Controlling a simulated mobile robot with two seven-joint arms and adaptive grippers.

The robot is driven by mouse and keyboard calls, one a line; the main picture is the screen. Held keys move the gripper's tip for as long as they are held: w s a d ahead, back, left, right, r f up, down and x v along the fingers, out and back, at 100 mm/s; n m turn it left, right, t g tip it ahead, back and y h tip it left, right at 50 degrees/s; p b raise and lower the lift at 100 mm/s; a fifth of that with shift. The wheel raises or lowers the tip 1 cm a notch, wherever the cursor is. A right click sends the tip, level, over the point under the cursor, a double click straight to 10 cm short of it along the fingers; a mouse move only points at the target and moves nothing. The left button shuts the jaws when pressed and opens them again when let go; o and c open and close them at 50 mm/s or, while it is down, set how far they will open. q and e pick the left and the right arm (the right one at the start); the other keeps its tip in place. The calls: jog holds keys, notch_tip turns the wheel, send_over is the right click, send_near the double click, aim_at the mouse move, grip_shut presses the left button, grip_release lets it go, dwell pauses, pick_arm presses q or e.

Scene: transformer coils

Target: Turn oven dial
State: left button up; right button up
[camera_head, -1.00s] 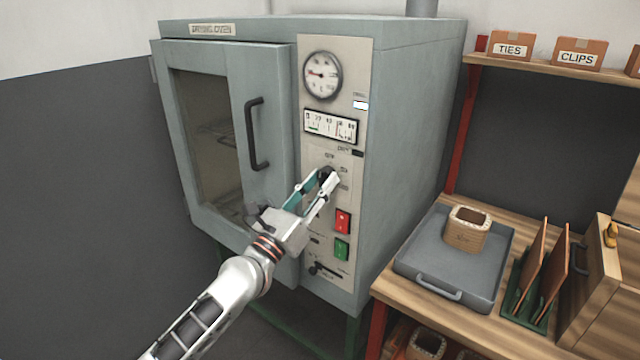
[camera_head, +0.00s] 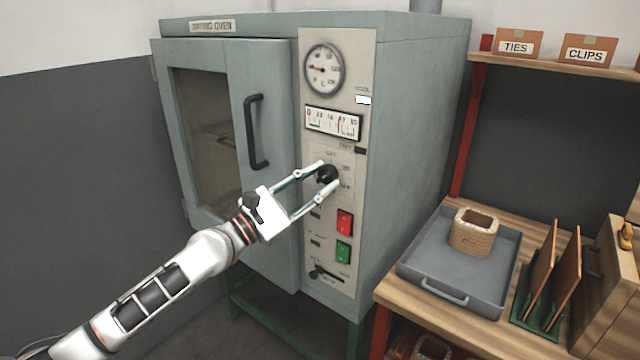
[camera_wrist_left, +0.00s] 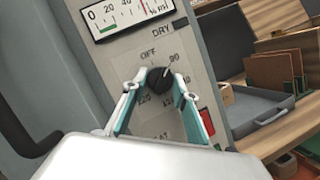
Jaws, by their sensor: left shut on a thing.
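The drying oven (camera_head: 410,120) is a grey-green cabinet with a control panel on its front. Its black dial (camera_head: 326,175) sits on the panel below the rectangular meter. My left gripper (camera_head: 329,175) has its fingers around the dial, one on each side, shut on it. In the left wrist view the dial (camera_wrist_left: 158,80) lies between the fingertips, with OFF printed above it and other marks around it, partly hidden by the fingers. The dial's pointer is too small to read surely. My right gripper is not in view.
The closed oven door with its black handle (camera_head: 256,132) is left of the panel. A red switch (camera_head: 344,222) and a green switch (camera_head: 343,252) lie below the dial. A grey tray (camera_head: 420,262) holding a coil (camera_head: 474,238) stands on the wooden bench at right.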

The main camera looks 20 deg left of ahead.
pick_arm(q)
jog(key=m+g+p, duration=0.1)
jog(key=m, duration=0.2)
jog(key=m+g+p, duration=0.1)
jog(key=m, duration=0.2)
jog(key=r+m+g+p, duration=0.1)
jog(key=m, duration=0.2)
jog(key=shift+a+r+g, duration=0.1)
jog(key=shift+a+g, duration=0.05)
jog(key=shift+g, duration=0.15)
jog(key=m+p, duration=0.2)
jog(key=p, duration=0.1)
jog(key=m+g+y+p, duration=0.1)
jog(key=m+p, duration=0.1)
jog(key=p, duration=0.1)
jog(key=shift+m+y+p, duration=0.3)
jog(key=shift+p, duration=0.35)
jog(key=shift+m+y+p, duration=0.3)
jog(key=shift+m+p, duration=0.3)
jog(key=shift+m, duration=0.1)
jog(key=shift+f, duration=0.2)
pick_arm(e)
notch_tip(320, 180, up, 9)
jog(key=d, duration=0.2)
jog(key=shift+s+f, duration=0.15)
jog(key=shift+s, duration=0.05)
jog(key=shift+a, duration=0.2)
